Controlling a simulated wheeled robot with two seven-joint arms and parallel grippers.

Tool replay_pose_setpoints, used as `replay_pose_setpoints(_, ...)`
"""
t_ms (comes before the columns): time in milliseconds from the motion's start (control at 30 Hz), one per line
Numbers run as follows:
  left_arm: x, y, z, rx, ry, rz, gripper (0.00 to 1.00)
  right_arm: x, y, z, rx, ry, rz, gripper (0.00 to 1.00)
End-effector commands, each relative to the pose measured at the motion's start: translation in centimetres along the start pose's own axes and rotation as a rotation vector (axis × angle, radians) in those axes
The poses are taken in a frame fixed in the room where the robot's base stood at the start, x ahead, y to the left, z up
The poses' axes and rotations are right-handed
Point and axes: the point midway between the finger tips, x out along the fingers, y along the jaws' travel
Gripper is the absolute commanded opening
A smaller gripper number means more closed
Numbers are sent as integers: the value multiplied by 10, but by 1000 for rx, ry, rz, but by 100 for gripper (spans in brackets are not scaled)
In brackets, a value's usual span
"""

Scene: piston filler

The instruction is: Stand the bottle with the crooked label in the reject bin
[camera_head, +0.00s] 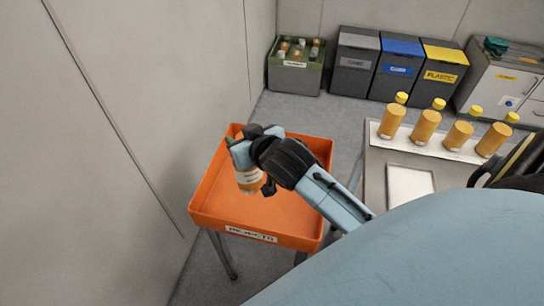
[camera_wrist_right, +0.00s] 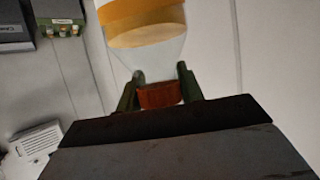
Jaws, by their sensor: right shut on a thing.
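The orange reject bin (camera_head: 212,205), labelled REJECTS, stands on legs left of centre in the head view. My right gripper (camera_head: 250,158) is over it, shut on a bottle (camera_head: 249,181) with amber contents and a pale label. The bottle hangs nearly upright, its base low inside the bin's outline; I cannot tell whether it touches the floor of the bin. In the right wrist view, the fingers of my right gripper (camera_wrist_right: 160,88) close on the orange-brown cap (camera_wrist_right: 158,96), and the bottle (camera_wrist_right: 145,40) extends upward out of frame. My left gripper is not in view.
Several yellow-capped bottles (camera_head: 427,124) stand in a row on a table (camera_head: 375,165) at the right. A green crate (camera_head: 295,79) and grey, blue and yellow-lidded waste bins (camera_head: 398,69) line the back. A wall (camera_head: 150,100) runs close along the left.

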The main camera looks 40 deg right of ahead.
Motion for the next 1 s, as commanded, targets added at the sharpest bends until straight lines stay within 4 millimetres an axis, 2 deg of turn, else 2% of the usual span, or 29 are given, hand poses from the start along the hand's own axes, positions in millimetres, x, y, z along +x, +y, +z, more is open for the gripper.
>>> replay_pose_setpoints(100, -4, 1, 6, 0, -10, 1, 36, 24, 20, 18, 12, -2, 18, 0)
replay_pose_setpoints(200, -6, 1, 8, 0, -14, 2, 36, 38, 35, 33, 19, -1, 31, 0)
replay_pose_setpoints(400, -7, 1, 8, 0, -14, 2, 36, 54, 53, 52, 32, 2, 44, 0)
replay_pose_setpoints(467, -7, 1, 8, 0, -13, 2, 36, 57, 55, 58, 34, 2, 46, 0)
replay_pose_setpoints(700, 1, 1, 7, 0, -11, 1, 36, 76, 56, 96, 35, 0, 47, 0)
replay_pose_setpoints(1000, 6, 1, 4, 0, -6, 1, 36, 89, 55, 124, 34, 2, 46, 0)
